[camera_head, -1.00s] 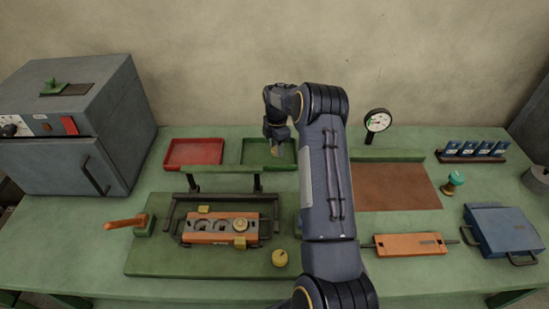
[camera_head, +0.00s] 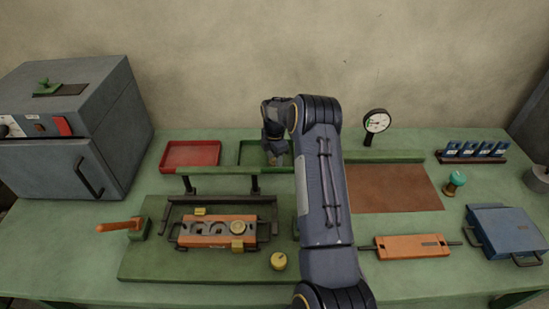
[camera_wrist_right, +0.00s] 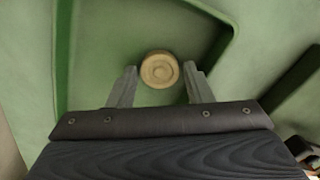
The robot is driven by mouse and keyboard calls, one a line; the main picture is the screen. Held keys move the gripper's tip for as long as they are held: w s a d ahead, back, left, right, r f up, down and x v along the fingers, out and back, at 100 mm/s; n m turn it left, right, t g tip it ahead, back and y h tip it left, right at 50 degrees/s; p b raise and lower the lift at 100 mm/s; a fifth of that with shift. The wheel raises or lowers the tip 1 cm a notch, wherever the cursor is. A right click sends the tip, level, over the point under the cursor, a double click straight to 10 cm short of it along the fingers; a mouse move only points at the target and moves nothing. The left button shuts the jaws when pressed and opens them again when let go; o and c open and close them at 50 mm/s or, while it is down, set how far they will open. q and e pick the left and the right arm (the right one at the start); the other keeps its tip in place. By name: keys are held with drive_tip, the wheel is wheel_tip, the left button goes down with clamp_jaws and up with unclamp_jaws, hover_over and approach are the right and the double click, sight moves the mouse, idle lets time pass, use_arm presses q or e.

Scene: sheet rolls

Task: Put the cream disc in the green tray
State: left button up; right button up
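The cream disc (camera_wrist_right: 160,69) shows in the right wrist view, flat face toward the camera, between the two fingertips of my right gripper (camera_wrist_right: 160,72). The fingers sit close against its sides, and I take them as shut on it. The green tray (camera_wrist_right: 63,60) spreads beneath the disc; whether the disc touches its floor is hard to tell. In the head view my right gripper (camera_head: 275,155) points down into the green tray (camera_head: 246,150), whose right part is hidden by my arm. The disc is not distinguishable there. My left gripper is out of view.
A red tray (camera_head: 191,154) stands left of the green one. A raised green bar (camera_head: 222,170) runs in front of both. Nearer is an orange fixture block (camera_head: 205,239) with a yellowish disc in it. A dial gauge (camera_head: 376,122) stands to the right.

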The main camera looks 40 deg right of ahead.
drive_tip(key=shift+r, duration=0.1)
drive_tip(key=shift+r+p, duration=0.3)
wheel_tip(320, 180, up, 11)
drive_tip(key=p, duration=0.6)
wheel_tip(320, 180, up, 11)
drive_tip(key=m+t, duration=0.2)
drive_tip(key=m, duration=0.2)
hover_over(274, 161)
drive_tip(key=s+a, duration=0.4)
drive_tip(key=a, duration=0.2)
drive_tip(key=s+a+r+m+t+y, duration=0.1)
drive_tip(key=s+a+r+m, duration=0.3)
drive_tip(key=s+a+r, duration=0.25)
drive_tip(key=s+a+m+t+y, duration=0.2)
drive_tip(key=s+a+m, duration=0.7)
drive_tip(key=s+a, duration=0.7)
drive_tip(key=s, duration=0.5)
drive_tip(key=shift+a+f+t+y, duration=0.15)
drive_tip(key=shift+a+t+y, duration=0.15)
drive_tip(key=shift+a+y, duration=0.1)
